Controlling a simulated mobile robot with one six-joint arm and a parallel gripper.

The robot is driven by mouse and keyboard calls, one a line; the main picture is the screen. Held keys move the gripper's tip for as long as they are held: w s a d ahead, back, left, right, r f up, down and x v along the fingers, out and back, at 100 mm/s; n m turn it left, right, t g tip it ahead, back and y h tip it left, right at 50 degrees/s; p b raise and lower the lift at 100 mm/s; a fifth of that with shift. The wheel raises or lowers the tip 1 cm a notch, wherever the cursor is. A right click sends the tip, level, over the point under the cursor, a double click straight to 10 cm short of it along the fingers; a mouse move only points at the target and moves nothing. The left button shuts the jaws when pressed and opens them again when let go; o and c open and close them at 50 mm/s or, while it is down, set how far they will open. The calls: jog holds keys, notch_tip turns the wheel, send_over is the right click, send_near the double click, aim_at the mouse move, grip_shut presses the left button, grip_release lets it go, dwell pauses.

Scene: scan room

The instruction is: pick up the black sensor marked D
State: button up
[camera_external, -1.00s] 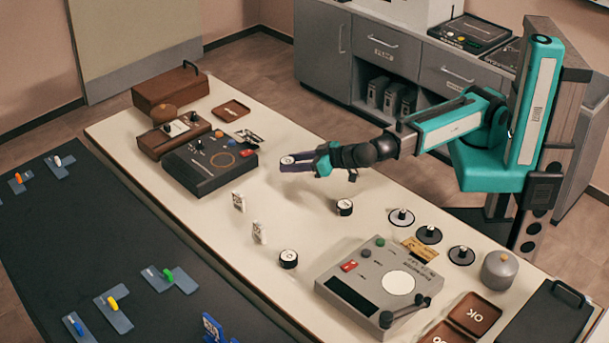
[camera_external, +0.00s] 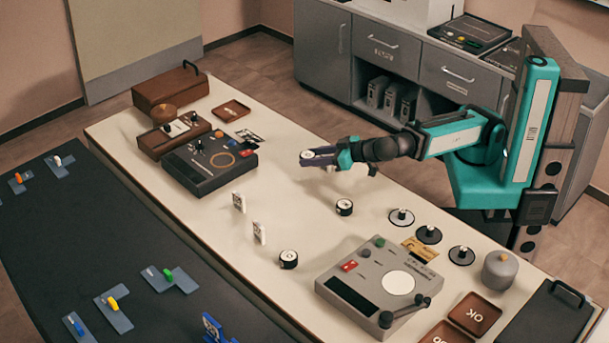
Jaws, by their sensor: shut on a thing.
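My gripper (camera_external: 312,158) is held above the pale table's far side, to the right of the dark grey box, and is shut on a small black round sensor with a white top (camera_external: 308,154). The mark on this sensor is too small to read. Two similar black sensors with white tops stand on the table below, one near the middle (camera_external: 344,207) and one nearer the front (camera_external: 288,259). Their letters cannot be made out either, so I cannot tell which one is D.
A dark grey box with knobs (camera_external: 205,172) stands left of my gripper. Two upright white tags (camera_external: 239,202) stand on the table. A grey device (camera_external: 380,286) and several discs with knobs (camera_external: 401,217) are at the right. The table (camera_external: 310,205) below my gripper is mostly clear.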

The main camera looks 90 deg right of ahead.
jog(key=shift+s+d+f+b, duration=0.15)
jog(key=shift+s+b, duration=0.25)
jog(key=shift+b, duration=1.25)
jog(key=shift+s+d+b, duration=0.15)
jog(key=shift+s+b, duration=0.2)
jog(key=shift+b, duration=1.25)
jog(key=shift+s+d+r+b, duration=0.2)
jog(key=shift+s+b, duration=0.15)
jog(key=shift+b, duration=0.55)
